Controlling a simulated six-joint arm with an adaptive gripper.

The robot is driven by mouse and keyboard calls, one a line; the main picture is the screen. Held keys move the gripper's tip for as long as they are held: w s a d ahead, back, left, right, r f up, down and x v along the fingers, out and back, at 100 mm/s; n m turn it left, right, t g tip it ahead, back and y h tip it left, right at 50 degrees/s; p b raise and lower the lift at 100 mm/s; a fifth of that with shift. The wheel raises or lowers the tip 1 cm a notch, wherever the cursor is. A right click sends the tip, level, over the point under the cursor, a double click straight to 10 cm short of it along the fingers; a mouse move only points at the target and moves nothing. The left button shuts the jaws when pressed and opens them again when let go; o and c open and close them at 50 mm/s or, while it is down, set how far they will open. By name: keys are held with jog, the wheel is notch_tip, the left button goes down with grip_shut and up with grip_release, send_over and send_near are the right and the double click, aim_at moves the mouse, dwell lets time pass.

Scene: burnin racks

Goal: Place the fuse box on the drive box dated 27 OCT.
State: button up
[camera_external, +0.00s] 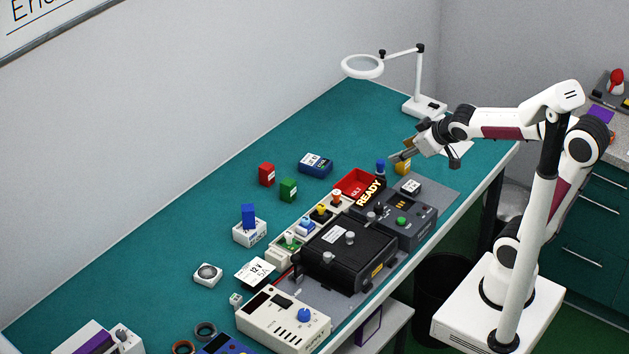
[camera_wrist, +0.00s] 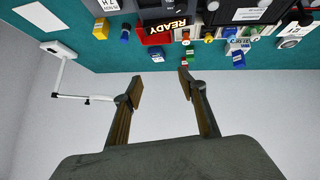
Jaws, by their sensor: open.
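My gripper (camera_external: 398,156) is open and empty, raised above the far right part of the bench. Its two fingers stand apart in the wrist view (camera_wrist: 162,83). A blue block (camera_external: 248,213) stands on a white box (camera_external: 249,234) left of the equipment, well away from my gripper; they also show in the wrist view as a labelled blue block (camera_wrist: 239,60) and white box (camera_wrist: 234,47). A red box (camera_external: 267,174), a green box (camera_external: 288,190) and a dark blue labelled box (camera_external: 315,165) sit farther back. I cannot read any date or tell which is the fuse box.
A red bin (camera_external: 352,183) stands beside a READY sign (camera_external: 369,193). Black and grey equipment (camera_external: 350,250) fills the bench front. A magnifier lamp (camera_external: 424,106) stands at the back right. A yellow box (camera_external: 402,167) is below my gripper. The left bench is mostly clear.

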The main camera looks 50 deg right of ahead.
jog(key=s+a+f+g+y, duration=0.1)
jog(key=s+a+f, duration=0.1)
jog(key=s, duration=0.6)
jog(key=s+a+f+g, duration=0.2)
jog(key=s, duration=0.7)
jog(key=shift+a+m+y, duration=0.2)
jog(key=shift+m+y, duration=0.2)
